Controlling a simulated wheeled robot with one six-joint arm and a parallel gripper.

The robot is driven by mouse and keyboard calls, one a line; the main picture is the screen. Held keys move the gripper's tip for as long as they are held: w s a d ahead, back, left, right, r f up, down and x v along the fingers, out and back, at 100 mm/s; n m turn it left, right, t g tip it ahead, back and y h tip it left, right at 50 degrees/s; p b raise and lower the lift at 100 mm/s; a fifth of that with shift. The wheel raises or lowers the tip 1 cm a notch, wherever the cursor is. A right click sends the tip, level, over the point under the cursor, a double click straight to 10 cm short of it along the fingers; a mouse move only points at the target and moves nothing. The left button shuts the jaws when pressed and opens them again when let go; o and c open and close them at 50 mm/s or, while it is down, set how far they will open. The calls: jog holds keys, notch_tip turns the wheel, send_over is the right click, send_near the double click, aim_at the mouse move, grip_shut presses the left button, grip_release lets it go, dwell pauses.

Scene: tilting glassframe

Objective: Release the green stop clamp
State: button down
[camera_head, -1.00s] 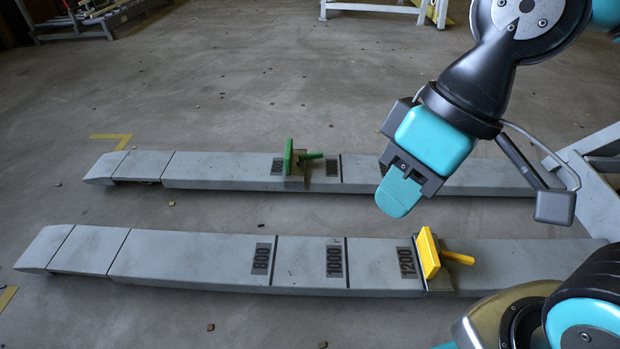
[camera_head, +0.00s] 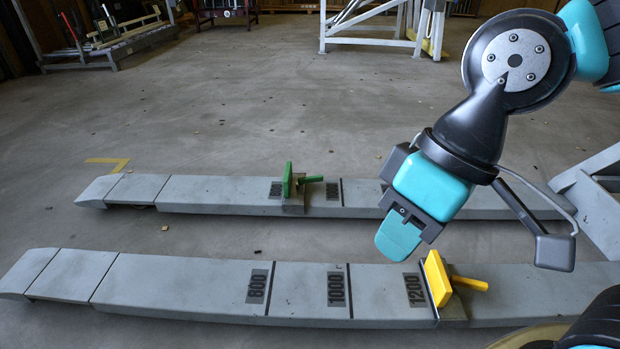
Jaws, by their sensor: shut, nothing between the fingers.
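The green stop clamp (camera_head: 289,185) sits on the far grey rail, between its first two number marks. Its upright green plate stands on a small metal base, and its green handle (camera_head: 312,179) points to the right. My gripper (camera_head: 398,240) is shut and empty. It shows to the right of the green clamp in the picture, with its teal tip pointing down, in front of the far rail and apart from the clamp.
A yellow stop clamp (camera_head: 437,279) sits on the near rail (camera_head: 180,285) by the 1200 mark, with its handle to the right. Open concrete floor lies between and behind the rails. White frames (camera_head: 370,32) and racks stand at the back.

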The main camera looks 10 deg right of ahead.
notch_tip(320, 180, up, 20)
jog(key=p, duration=1.9)
jog(key=shift+p, duration=0.4)
jog(key=shift+f, duration=0.1)
